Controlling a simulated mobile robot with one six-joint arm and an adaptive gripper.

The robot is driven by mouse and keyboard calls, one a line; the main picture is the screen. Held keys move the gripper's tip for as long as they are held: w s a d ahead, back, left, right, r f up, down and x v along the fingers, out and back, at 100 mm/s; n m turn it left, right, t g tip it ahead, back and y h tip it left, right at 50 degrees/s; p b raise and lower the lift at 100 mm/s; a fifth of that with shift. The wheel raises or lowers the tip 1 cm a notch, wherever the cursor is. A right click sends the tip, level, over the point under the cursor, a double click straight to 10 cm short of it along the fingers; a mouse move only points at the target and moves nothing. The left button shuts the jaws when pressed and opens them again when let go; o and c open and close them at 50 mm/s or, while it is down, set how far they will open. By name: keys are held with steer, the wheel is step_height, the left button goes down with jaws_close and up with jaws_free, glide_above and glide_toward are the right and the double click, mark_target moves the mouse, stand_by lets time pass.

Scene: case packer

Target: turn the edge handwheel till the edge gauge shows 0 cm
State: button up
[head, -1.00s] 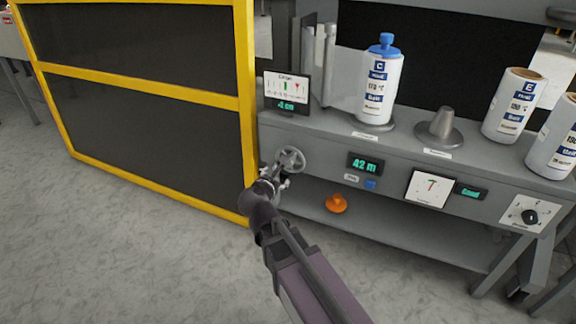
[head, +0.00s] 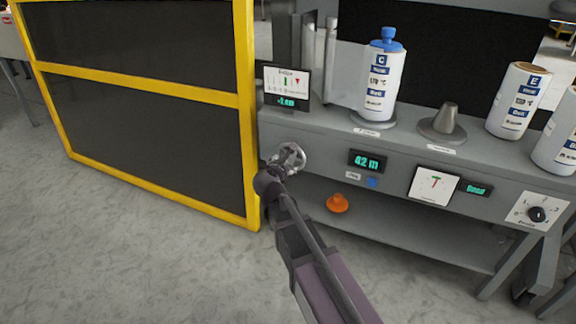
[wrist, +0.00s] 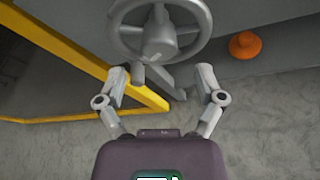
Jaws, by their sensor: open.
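The edge handwheel (head: 292,154) is a grey spoked wheel on the front of the bench, below the gauge. It fills the top of the wrist view (wrist: 160,28), its upper rim cut off. My gripper (wrist: 172,78) is open, its two fingers apart at the wheel's lower rim, with nothing between them; I cannot tell whether they touch it. In the head view my wrist partly covers the wheel. The edge gauge (head: 286,87) is a small screen with a green mark, a red pointer right of it and a green figure in cm, possibly -1, too blurred to be sure.
A yellow-framed dark guard (head: 150,95) stands close left of the wheel. A 42 m display (head: 367,161) and a blue button (head: 372,183) are to the right. The floor in front is clear.

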mark_target(288, 161)
steer(key=shift+b+x, duration=0.5)
steer(key=shift+x, duration=1.4)
